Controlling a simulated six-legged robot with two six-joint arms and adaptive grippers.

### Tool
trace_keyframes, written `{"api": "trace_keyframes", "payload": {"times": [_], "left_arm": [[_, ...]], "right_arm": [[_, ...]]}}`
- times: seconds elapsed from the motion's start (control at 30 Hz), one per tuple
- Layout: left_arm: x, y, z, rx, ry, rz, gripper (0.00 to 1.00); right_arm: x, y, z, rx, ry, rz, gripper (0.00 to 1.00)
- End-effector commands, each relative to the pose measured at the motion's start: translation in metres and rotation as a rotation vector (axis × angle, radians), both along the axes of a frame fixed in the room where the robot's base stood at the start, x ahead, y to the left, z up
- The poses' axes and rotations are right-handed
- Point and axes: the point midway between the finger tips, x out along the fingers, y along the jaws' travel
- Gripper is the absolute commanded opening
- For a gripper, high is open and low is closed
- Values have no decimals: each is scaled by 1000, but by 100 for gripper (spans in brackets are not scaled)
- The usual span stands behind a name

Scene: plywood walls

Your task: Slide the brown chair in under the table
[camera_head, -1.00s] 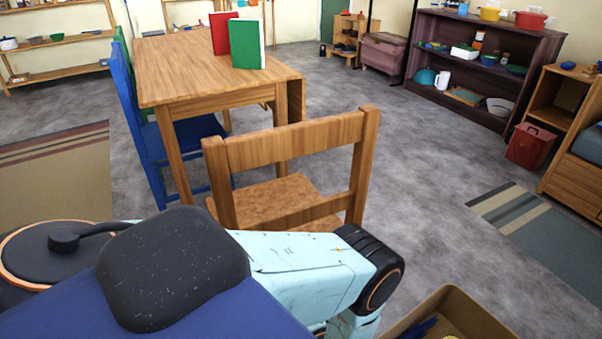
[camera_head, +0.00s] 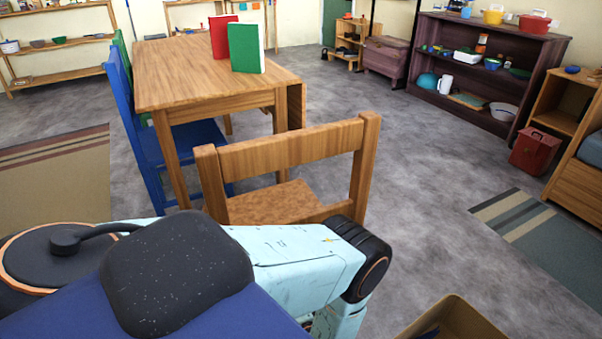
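The brown wooden chair (camera_head: 290,151) stands upright just ahead of me, its backrest towards me and its seat (camera_head: 268,203) on the table side. The wooden table (camera_head: 186,75) is beyond it to the upper left, and the chair stands out from its near end. My pale blue arm link crosses the bottom of the view and hides the lower part of the chair. Neither of my grippers shows, so I cannot see whether one touches the chair.
A blue chair (camera_head: 124,98) stands at the table's left side, with a green chair behind it. A red book (camera_head: 221,35) and a green book (camera_head: 246,47) stand on the table. A cardboard box (camera_head: 458,318) is at the bottom right. Floor right of the chair is clear.

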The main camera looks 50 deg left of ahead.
Motion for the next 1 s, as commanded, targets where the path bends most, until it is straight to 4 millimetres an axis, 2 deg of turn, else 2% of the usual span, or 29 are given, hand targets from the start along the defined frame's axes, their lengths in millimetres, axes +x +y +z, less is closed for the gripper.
{"api": "trace_keyframes", "payload": {"times": [0.03, 0.27, 1.0], "left_arm": [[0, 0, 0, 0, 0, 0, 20], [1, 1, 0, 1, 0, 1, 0], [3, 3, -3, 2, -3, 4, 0]], "right_arm": [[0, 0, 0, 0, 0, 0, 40], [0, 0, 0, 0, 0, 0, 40], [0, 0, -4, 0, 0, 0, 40]]}}
